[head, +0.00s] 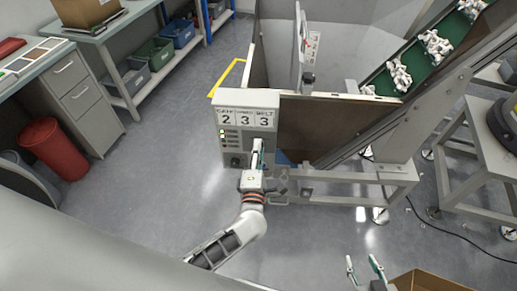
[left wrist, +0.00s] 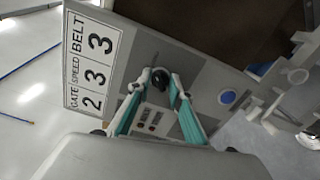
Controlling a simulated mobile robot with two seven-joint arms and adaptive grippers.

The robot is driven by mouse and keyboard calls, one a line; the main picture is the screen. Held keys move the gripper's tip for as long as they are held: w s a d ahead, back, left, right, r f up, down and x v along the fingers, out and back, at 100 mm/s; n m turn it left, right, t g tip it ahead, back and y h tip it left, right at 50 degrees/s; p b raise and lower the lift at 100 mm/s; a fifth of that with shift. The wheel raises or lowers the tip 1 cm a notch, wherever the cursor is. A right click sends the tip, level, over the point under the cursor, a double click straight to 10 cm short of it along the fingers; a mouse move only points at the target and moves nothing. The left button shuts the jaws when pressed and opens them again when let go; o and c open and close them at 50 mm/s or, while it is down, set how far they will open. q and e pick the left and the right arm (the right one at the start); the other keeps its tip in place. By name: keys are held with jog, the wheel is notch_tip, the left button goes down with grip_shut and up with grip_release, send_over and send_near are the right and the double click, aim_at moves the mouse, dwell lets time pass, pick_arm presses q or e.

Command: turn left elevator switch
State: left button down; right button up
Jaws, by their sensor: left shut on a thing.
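The control box (head: 262,128) stands at the front corner of the hopper, with a sign (head: 246,117) reading GATE 2, SPEED 3, BELT 3. The sign also shows sideways in the left wrist view (left wrist: 92,66). My left gripper (head: 258,146) is at the panel face. In the left wrist view, its teal-padded fingers (left wrist: 157,92) are closed around a black switch knob (left wrist: 160,77) on the panel. The gripper hides this knob in the head view. My right gripper (head: 363,262) is open and empty at the bottom, away from the box.
A blue button (left wrist: 228,97) sits on the panel beside the fingers. A green conveyor (head: 400,68) with white parts rises to the right. A cardboard box (head: 430,281) is near my right gripper. A red bin (head: 54,147) stands at left; the floor between is clear.

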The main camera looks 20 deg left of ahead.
dwell(0.3)
pick_arm(q)
jog(key=c, duration=1.8)
grip_release()
jog(key=v, duration=1.2)
jog(key=shift+s, duration=0.1)
